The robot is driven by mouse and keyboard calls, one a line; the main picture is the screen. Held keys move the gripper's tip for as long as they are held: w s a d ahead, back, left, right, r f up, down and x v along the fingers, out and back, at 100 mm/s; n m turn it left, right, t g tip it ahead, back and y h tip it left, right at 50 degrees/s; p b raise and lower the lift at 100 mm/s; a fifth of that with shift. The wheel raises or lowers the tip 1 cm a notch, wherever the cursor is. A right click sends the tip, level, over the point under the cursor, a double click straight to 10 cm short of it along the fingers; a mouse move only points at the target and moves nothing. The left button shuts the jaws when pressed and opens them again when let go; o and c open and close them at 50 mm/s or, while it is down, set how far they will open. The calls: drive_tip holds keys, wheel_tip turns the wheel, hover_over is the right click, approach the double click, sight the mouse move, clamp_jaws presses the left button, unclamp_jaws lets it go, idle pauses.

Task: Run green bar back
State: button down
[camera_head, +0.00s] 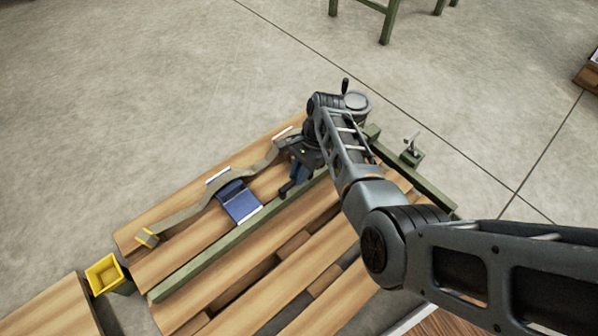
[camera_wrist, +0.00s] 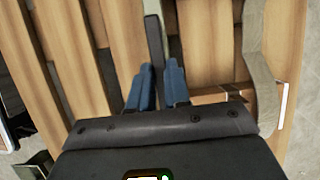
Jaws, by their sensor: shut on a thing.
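A long green bar (camera_head: 215,250) lies slantwise across the slatted wooden top, from its lower left edge up toward my gripper. My gripper (camera_head: 287,190) is over the far part of the top, beside the bar's upper right end in the head view. In the wrist view my gripper's two blue fingers (camera_wrist: 160,84) are close together, with the dark grey-green bar (camera_wrist: 155,40) running between them and out ahead. My gripper is shut on the bar. The bar's part behind the fingers is hidden by my gripper.
A beige strap (camera_head: 187,212) with a blue plate (camera_head: 239,201) lies left of the bar. A yellow bin (camera_head: 104,273) stands at the lower left. A green rail (camera_head: 430,187) with a small metal clamp (camera_head: 411,150) is at the right. Gaps separate the slats.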

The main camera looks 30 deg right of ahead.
drive_tip(key=shift+s+d+r+p, duration=0.1)
drive_tip(key=shift+s+r+p, duration=0.05)
drive_tip(key=shift+s+p, duration=0.4)
drive_tip(key=s+d+p, duration=0.3)
drive_tip(key=s+p, duration=0.7)
drive_tip(key=s, duration=0.5)
drive_tip(key=s+d+p, duration=0.3)
drive_tip(key=s+p, duration=0.7)
drive_tip(key=s, duration=0.5)
drive_tip(key=shift+s, duration=0.2)
drive_tip(key=shift+f, duration=0.2)
drive_tip(key=c, duration=1.3)
unclamp_jaws()
drive_tip(key=shift+s, duration=0.1)
drive_tip(key=shift+o, duration=1.1)
drive_tip(key=p+v, duration=0.3)
drive_tip(key=v, duration=0.5)
